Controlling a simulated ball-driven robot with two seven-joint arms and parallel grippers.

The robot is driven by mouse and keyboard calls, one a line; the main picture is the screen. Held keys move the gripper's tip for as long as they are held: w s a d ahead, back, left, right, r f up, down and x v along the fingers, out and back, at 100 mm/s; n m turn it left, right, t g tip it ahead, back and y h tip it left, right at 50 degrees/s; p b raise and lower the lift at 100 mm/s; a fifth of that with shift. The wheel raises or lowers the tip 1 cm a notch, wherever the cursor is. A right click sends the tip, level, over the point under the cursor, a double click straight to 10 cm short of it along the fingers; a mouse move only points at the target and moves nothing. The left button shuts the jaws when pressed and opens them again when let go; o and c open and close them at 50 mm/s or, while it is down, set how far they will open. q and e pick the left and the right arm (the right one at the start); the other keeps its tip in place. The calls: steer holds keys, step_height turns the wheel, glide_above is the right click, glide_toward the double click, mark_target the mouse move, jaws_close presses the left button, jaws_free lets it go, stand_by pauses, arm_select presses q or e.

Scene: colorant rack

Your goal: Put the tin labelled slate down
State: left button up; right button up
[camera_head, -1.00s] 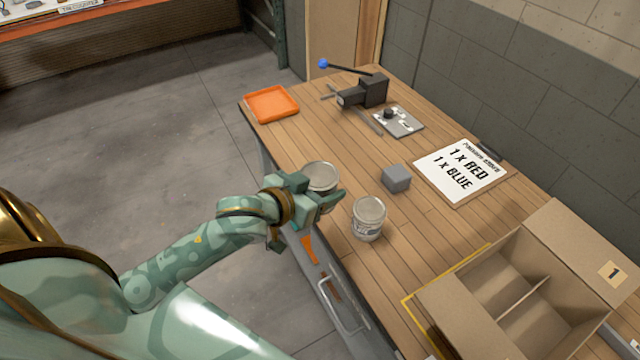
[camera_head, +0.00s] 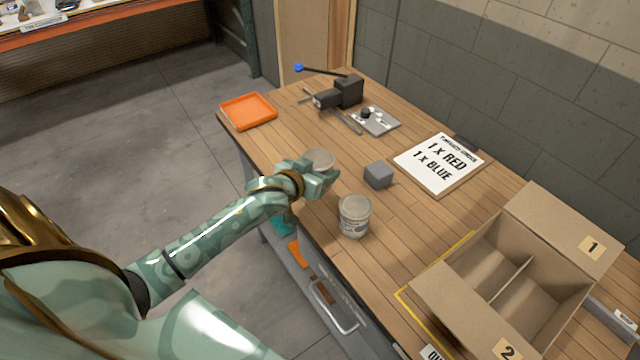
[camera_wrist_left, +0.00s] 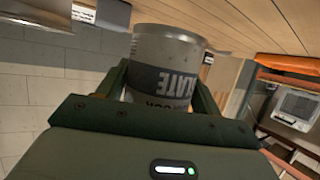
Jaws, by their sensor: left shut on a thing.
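My left gripper (camera_head: 322,180) is shut on the slate tin, a round metal can whose pale lid (camera_head: 319,159) shows above the fingers in the head view. In the left wrist view the slate tin (camera_wrist_left: 165,65) sits between the fingers, its dark label reading "LATE" upside down. The gripper holds it over the near left part of the wooden bench (camera_head: 300,130). The fingers hide its base in the head view, so I cannot tell whether it touches the bench. My right gripper is not in view.
A second tin (camera_head: 355,216) stands upright just right of my left gripper. A grey block (camera_head: 378,175), a sign board (camera_head: 438,163), an orange tray (camera_head: 248,111) and a black press-like tool (camera_head: 345,92) stand beyond. A divided cardboard box (camera_head: 450,290) is at right.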

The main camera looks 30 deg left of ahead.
arm_select(q)
steer(key=f, duration=0.1)
steer(key=w+a+f+b, duration=0.1)
steer(key=w+f, duration=0.1)
steer(key=shift+w+a+f, duration=0.15)
steer(key=shift+a+f, duration=0.05)
steer(key=shift+a, duration=0.05)
step_height(320, 180, down, 3)
steer(key=shift+b, duration=0.85)
steer(key=shift+r, duration=0.1)
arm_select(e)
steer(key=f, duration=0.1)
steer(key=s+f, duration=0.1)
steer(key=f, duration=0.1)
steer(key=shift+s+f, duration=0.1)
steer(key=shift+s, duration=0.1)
arm_select(q)
steer(key=o, duration=1)
steer(key=shift+o, duration=0.2)
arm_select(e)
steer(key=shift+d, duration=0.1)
